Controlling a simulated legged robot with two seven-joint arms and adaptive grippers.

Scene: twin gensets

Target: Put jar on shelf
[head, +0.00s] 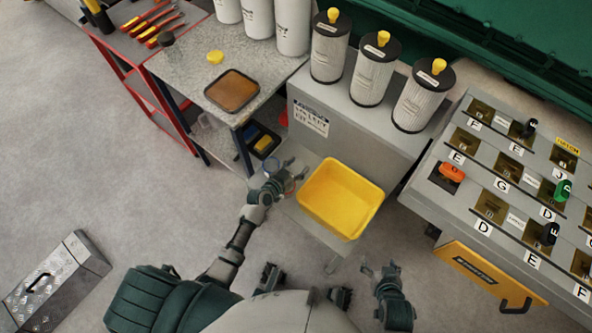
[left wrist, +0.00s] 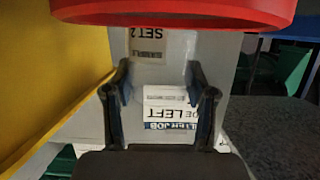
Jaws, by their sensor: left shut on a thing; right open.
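A clear jar with a red rim (left wrist: 172,14) shows in the left wrist view, with the rim across the top. My left gripper (left wrist: 158,90) is shut on it, one dark finger on each side. In the head view my left gripper (head: 286,180) is between the metal work table and the yellow bin, and the jar is small and hard to make out there. A lower shelf (head: 222,143) shows under the metal table, partly hidden by the tabletop. My right gripper (head: 381,272) is open and empty, low at the right of my body.
A yellow bin (head: 340,199) stands just right of my left gripper. A grey cabinet (head: 352,130) bears several filters. The metal table (head: 205,70) holds a brown tray (head: 232,91). A labelled panel (head: 500,185) is at the right. Floor at the left is clear, apart from a metal toolbox (head: 55,283).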

